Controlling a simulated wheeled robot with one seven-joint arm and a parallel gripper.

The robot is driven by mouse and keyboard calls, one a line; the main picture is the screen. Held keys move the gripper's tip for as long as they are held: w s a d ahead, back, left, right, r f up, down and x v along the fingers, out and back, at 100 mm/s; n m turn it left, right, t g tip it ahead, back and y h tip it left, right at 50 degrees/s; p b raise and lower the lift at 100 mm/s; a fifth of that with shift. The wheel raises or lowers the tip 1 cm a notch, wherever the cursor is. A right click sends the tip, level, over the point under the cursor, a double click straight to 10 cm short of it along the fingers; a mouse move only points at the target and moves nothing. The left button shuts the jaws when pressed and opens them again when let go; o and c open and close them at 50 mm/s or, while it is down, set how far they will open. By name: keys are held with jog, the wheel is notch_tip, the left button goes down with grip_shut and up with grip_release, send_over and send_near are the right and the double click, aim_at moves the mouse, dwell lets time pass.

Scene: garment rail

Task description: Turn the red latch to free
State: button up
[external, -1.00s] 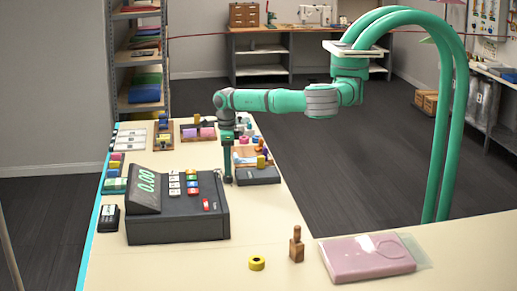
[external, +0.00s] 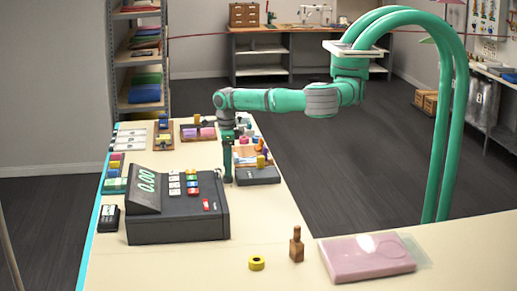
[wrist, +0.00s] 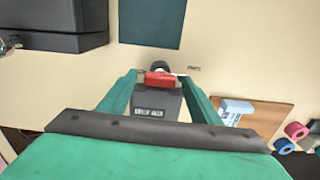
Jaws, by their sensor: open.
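The red latch (wrist: 158,78) shows in the wrist view as a small red bar with a dark round part behind it. It sits at the top of a grey block (wrist: 155,108) with a white label too small to read. My gripper (wrist: 158,77) is open, with one green finger on each side of the latch. I cannot tell whether either finger touches it. In the external view my gripper (external: 228,180) points down beside the cash register; I cannot make out the latch there.
The dark cash register (external: 175,215) stands close left of my gripper. A dark block (external: 258,176) lies to its right. In the wrist view a wooden board (wrist: 262,115) with coloured rolls is at right. The front tabletop holds a yellow ring (external: 257,263) and a wooden-handled stamp (external: 296,245).

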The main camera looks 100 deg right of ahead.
notch_tip(320, 180, up, 11)
dwell(0.5)
jog(key=shift+f, duration=0.15)
